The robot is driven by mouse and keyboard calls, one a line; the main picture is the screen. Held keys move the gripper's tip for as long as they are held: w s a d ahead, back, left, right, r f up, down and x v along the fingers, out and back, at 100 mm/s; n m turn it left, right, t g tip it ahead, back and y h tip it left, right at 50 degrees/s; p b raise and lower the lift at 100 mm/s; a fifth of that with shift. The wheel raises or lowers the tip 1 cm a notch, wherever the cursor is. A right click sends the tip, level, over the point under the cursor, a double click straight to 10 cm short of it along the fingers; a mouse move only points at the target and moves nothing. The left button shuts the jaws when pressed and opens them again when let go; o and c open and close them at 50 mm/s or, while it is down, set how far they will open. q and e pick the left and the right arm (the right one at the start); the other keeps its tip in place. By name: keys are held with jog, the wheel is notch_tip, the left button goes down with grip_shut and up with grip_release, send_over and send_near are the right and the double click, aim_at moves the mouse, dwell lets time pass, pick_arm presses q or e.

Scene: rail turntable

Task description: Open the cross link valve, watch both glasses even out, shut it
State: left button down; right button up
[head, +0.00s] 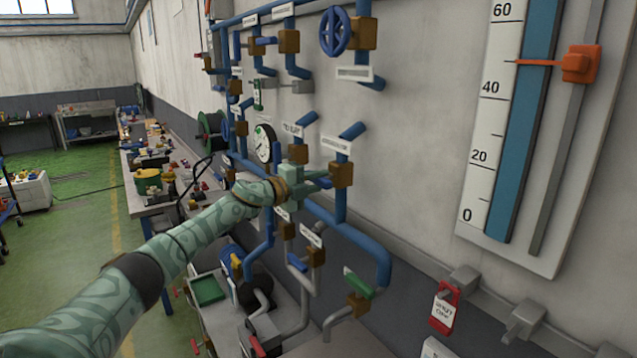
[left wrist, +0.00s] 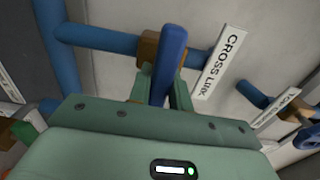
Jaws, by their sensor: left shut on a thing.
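In the left wrist view the cross link valve has a brown body (left wrist: 148,46) on a blue pipe, beside a white "CROSS LINK" label (left wrist: 219,62). My left gripper (left wrist: 167,88) is shut on its blue lever (left wrist: 170,62), which stands across the pipe in this picture. In the head view my left gripper (head: 316,180) is at the pipe wall; the lever is hard to make out there. One tall glass (head: 525,120) shows at the right, blue up past the 60 mark to the frame's top edge. No second glass is recognisable. My right gripper is not in view.
An orange pointer (head: 580,64) on a slide reads between 40 and 60. A round dial gauge (head: 265,143), a blue handwheel (head: 335,31) and a green-handled valve (head: 358,283) are close around the arm. A red tag (head: 444,306) hangs lower right. A cluttered bench (head: 140,200) stands left.

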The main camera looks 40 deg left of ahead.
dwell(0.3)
pick_arm(q)
jog(key=c, duration=1.3)
grip_release()
jog(key=shift+w, duration=0.1)
jog(key=shift+s+a, duration=0.1)
jog(key=shift+s, duration=0.15)
jog(key=v, duration=0.4)
jog(key=shift+s+a+f, duration=0.15)
jog(key=shift+s+f, duration=0.05)
jog(key=shift+s, duration=0.15)
jog(key=b, duration=2)
send_near(315, 183)
jog(key=v, duration=0.5)
jog(key=shift+a+r, duration=0.1)
jog(key=shift+r, duration=0.05)
